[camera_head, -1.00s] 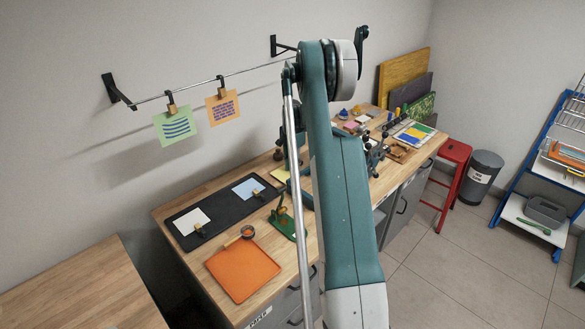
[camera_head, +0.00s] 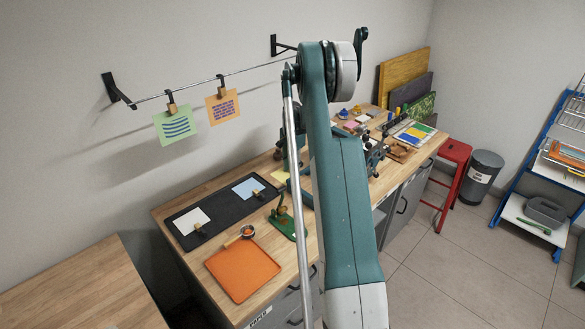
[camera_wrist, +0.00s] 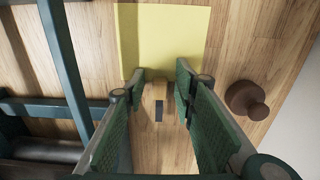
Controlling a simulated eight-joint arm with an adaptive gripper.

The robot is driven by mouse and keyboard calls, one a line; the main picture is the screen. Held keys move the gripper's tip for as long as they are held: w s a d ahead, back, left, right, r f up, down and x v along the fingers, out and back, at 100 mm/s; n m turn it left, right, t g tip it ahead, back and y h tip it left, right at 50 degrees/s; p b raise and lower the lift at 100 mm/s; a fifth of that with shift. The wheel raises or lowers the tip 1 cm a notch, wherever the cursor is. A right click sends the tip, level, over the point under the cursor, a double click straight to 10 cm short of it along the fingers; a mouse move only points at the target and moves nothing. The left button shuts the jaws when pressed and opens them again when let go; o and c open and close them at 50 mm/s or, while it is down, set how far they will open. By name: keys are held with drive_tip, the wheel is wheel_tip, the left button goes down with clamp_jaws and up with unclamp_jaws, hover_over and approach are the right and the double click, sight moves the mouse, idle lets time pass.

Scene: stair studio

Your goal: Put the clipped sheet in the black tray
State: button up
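A yellow sheet (camera_wrist: 165,40) lies on the wooden bench in the wrist view, with a wooden clip (camera_wrist: 159,90) at its near edge. A small part of the yellow sheet (camera_head: 280,176) shows in the head view beside my arm. My gripper (camera_wrist: 160,82) is open, its green-padded fingers on either side of the clip with gaps visible. My arm mostly hides the gripper in the head view. The black tray (camera_head: 221,207) lies on the bench to the left, holding a white sheet (camera_head: 190,219) and a blue sheet (camera_head: 247,187), each with a clip.
A green-based tool (camera_head: 290,222) stands between the black tray and my arm. An orange tray (camera_head: 243,270) lies in front. A brown round knob (camera_wrist: 246,100) stands right of the clip. Two sheets, green (camera_head: 175,127) and orange (camera_head: 222,108), hang from a wall rail.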

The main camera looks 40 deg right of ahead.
sight(293, 168)
drive_tip(key=shift+r, duration=0.15)
wheel_tip(293, 168, up, 12)
drive_tip(key=shift+p, duration=0.3)
idle(0.4)
idle(0.4)
drive_tip(key=shift+c, duration=0.8)
drive_tip(key=w+d+f+g, duration=0.3)
drive_tip(key=f, duration=0.1)
drive_tip(key=shift+d, duration=0.35)
drive_tip(key=shift+f, duration=0.15)
